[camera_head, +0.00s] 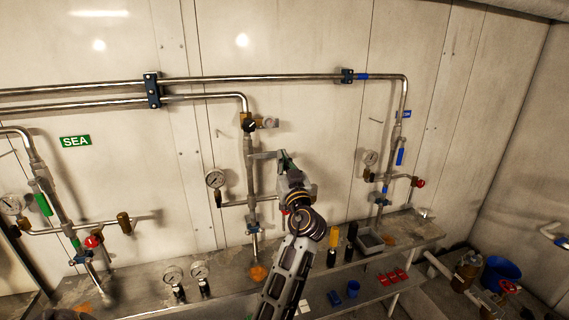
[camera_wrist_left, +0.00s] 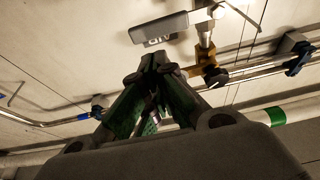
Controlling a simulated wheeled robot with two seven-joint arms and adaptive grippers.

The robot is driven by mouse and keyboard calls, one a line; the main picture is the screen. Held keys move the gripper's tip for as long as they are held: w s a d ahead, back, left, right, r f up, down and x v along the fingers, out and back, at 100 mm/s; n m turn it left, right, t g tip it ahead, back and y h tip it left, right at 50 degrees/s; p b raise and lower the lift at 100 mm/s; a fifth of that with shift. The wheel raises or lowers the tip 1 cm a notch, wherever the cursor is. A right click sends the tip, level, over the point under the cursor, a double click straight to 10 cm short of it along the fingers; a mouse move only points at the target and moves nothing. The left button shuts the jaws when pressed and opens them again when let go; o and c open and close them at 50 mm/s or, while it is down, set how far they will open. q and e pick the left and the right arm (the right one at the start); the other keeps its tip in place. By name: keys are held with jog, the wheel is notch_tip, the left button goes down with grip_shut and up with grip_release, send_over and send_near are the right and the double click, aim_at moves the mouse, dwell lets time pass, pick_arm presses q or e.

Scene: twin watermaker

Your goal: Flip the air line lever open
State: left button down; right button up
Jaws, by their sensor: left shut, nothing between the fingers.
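The middle vertical pipe (camera_head: 251,182) on the wall carries a short grey bar that looks like the air line lever (camera_head: 263,155), sticking out sideways to the right. In the left wrist view the grey lever (camera_wrist_left: 158,27) lies at the top, partly over a label that seems to read AIR upside down. My left gripper (camera_head: 284,158) is just right of the lever's end in the head view. In the left wrist view its green-sided fingers (camera_wrist_left: 153,65) are shut and empty, with the lever beyond the tips. Whether they touch is unclear. My right gripper is not in view.
A gauge (camera_head: 215,179) and side pipe stand left of the middle pipe. A black knob (camera_head: 249,126) sits above the lever. A right pipe (camera_head: 392,150) has a blue handle (camera_head: 400,157) and red knob. Bottles and trays stand on the bench (camera_head: 225,300) below.

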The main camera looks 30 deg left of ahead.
aim_at(266, 156)
pick_arm(q)
jog(key=p+x, duration=0.2)
jog(key=x, duration=0.4)
jog(key=shift+w+f, duration=0.1)
jog(key=shift+w, duration=0.05)
dwell(0.6)
